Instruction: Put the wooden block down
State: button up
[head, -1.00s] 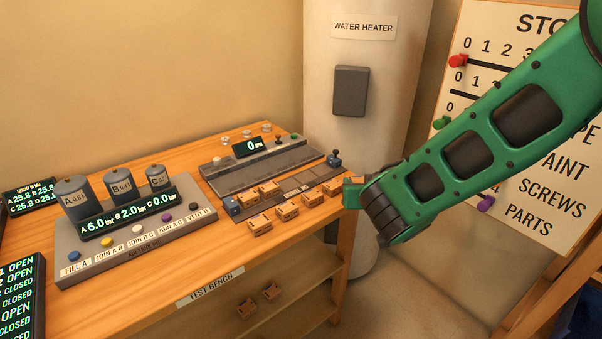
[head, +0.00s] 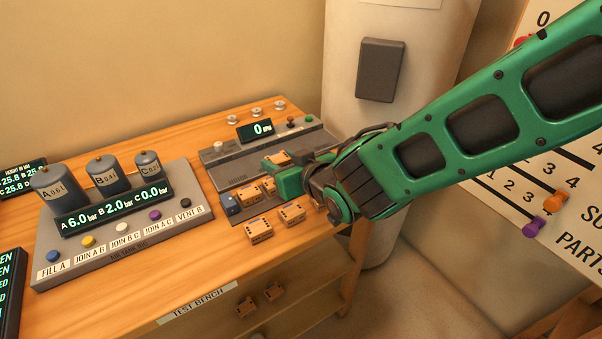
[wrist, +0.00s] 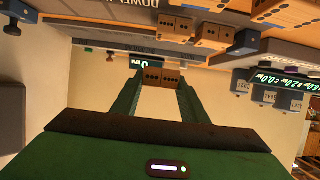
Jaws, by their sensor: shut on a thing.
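My gripper (head: 281,170) is over the test bench, near the dark machine with the 0 display. In the wrist view my gripper (wrist: 161,82) is shut on a wooden block (wrist: 161,77) with dark dots, held between its green fingertips. In the head view a wooden block (head: 276,158) shows at the fingertips, partly hidden by the near finger. I cannot tell whether it touches the surface below.
Several similar blocks stand close by on the bench, such as one in front (head: 260,230) and one beside it (head: 292,211). A grey tank panel (head: 60,265) stands at left. Two blocks (head: 260,298) lie on the lower shelf. Bare wood (head: 225,257) shows along the front.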

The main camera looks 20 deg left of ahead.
jog(key=w+d+f, duration=0.1)
jog(key=w, duration=0.1)
jog(key=w+f, duration=0.1)
jog(key=w+d+f, duration=0.1)
jog(key=w, duration=0.1)
jog(key=shift+w+d+f, duration=0.3)
jog(key=shift+f, duration=2.1)
jog(key=o, duration=0.8)
jog(key=shift+f, duration=0.1)
jog(key=shift+c, duration=0.2)
